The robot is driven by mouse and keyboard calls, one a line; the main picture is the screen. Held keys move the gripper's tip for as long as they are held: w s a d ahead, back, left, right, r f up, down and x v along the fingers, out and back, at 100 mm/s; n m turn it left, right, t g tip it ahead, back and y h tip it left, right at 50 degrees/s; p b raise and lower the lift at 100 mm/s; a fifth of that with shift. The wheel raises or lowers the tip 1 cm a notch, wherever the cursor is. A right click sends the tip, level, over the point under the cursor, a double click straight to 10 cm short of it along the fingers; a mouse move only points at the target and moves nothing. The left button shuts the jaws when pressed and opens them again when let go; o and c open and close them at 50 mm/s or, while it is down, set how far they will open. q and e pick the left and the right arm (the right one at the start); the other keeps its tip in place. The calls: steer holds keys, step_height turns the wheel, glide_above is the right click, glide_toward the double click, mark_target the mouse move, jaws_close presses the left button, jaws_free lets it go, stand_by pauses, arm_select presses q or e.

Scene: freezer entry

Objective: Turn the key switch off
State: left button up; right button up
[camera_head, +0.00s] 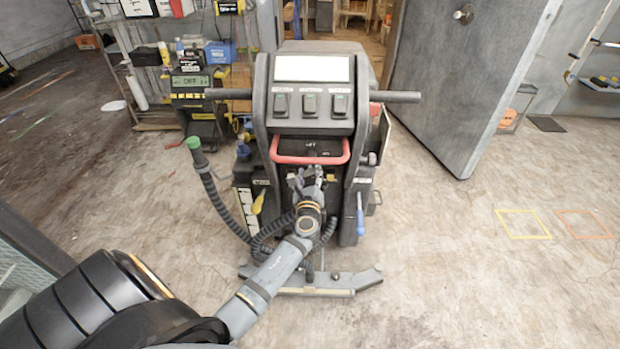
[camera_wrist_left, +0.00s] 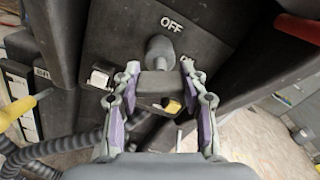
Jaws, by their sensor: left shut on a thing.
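The key switch (camera_wrist_left: 160,48) is a grey knob on a dark panel of the floor machine (camera_head: 312,120), below a white OFF label (camera_wrist_left: 172,24). A dark, wide part of it sits between my fingers in the left wrist view. My left gripper (camera_head: 305,176) reaches the machine's front below the red handle, and it also shows in the left wrist view (camera_wrist_left: 160,68). Its two purple-padded fingers stand on either side of the switch and are shut on it. In the head view my gripper hides the switch. My right gripper is in neither view.
The red handle bar (camera_head: 309,158) runs just above my left gripper. A black hose with a green end (camera_head: 194,143) stands at the machine's left. A grey door (camera_head: 470,80) stands open at right. Shelves (camera_head: 180,45) are at back left. Floor at right is clear.

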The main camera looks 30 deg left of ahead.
arm_select(q)
steer(key=shift+f+n+b, duration=0.2)
steer(key=shift+n+b, duration=0.4)
steer(key=shift+n, duration=0.3)
steer(key=shift+n+b, duration=0.3)
steer(key=shift+n, duration=0.2)
steer(key=n+b, duration=0.5)
steer(key=n, duration=0.2)
steer(key=shift+n, duration=0.3)
steer(key=shift+r+n+b, duration=0.15)
steer(key=shift+n+b, duration=0.4)
steer(key=shift+n, duration=0.45)
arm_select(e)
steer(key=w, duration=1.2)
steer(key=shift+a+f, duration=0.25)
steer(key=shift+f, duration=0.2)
arm_select(q)
steer(key=o, duration=1.2)
steer(key=shift+c, duration=0.2)
